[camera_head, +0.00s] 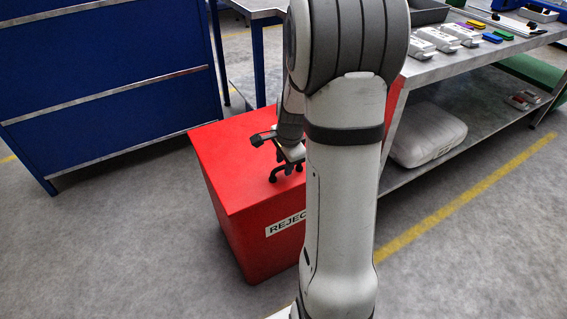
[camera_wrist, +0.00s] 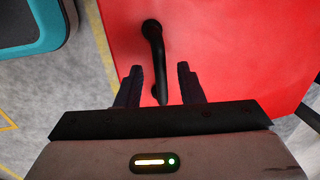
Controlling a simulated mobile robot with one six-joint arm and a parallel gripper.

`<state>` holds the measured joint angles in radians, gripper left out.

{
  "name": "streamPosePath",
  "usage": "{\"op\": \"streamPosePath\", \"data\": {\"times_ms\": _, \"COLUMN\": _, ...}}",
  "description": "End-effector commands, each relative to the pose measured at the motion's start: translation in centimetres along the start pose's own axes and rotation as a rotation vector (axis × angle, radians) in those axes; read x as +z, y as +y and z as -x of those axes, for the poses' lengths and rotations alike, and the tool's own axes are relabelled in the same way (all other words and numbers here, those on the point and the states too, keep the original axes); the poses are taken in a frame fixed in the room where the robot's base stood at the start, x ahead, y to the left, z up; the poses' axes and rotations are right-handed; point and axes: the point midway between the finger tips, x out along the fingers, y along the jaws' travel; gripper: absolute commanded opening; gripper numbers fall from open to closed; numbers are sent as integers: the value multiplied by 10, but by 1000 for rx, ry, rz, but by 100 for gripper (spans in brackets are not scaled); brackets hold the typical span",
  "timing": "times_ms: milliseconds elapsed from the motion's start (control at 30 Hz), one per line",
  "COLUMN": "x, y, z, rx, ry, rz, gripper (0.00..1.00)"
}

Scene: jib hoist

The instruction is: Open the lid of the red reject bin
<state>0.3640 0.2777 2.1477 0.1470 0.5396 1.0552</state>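The red reject bin (camera_head: 240,165) stands on the floor with its flat lid shut; part of its white label shows, and my arm hides its right side. In the wrist view the red lid (camera_wrist: 225,50) fills the right and middle. A black bar handle (camera_wrist: 154,35) is fixed on it. My gripper (camera_wrist: 160,67) is open, its two dark fingers apart on either side of the handle's near end. Whether they touch it I cannot tell. In the head view my gripper is low over the lid, partly hidden by my arm.
A blue cabinet (camera_head: 110,80) stands to the left of the bin. A grey workbench (camera_head: 470,60) with white parts is at the right, with a pale sack (camera_head: 428,135) on its lower shelf. The floor in front of the bin is clear.

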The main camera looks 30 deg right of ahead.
Motion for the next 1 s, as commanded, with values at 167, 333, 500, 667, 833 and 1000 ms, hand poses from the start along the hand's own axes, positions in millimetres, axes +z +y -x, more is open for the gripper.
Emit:
{"op": "streamPosePath", "data": {"times_ms": 167, "x": 0, "y": 0, "z": 0, "rx": 0, "ry": 0, "rz": 1, "gripper": 30}}
{"op": "streamPosePath", "data": {"times_ms": 333, "x": 0, "y": 0, "z": 1, "rx": 0, "ry": 0, "rz": 1, "gripper": 16}}
{"op": "streamPosePath", "data": {"times_ms": 500, "x": 0, "y": 0, "z": 1, "rx": 0, "ry": 0, "rz": 1, "gripper": 2}}
{"op": "streamPosePath", "data": {"times_ms": 667, "x": 1, "y": 0, "z": 1, "rx": 0, "ry": 0, "rz": 1, "gripper": 0}}
{"op": "streamPosePath", "data": {"times_ms": 833, "x": 1, "y": 0, "z": 1, "rx": 0, "ry": 0, "rz": 2, "gripper": 0}}
{"op": "streamPosePath", "data": {"times_ms": 1000, "x": 2, "y": -1, "z": 2, "rx": 2, "ry": -1, "rz": 2, "gripper": 0}}
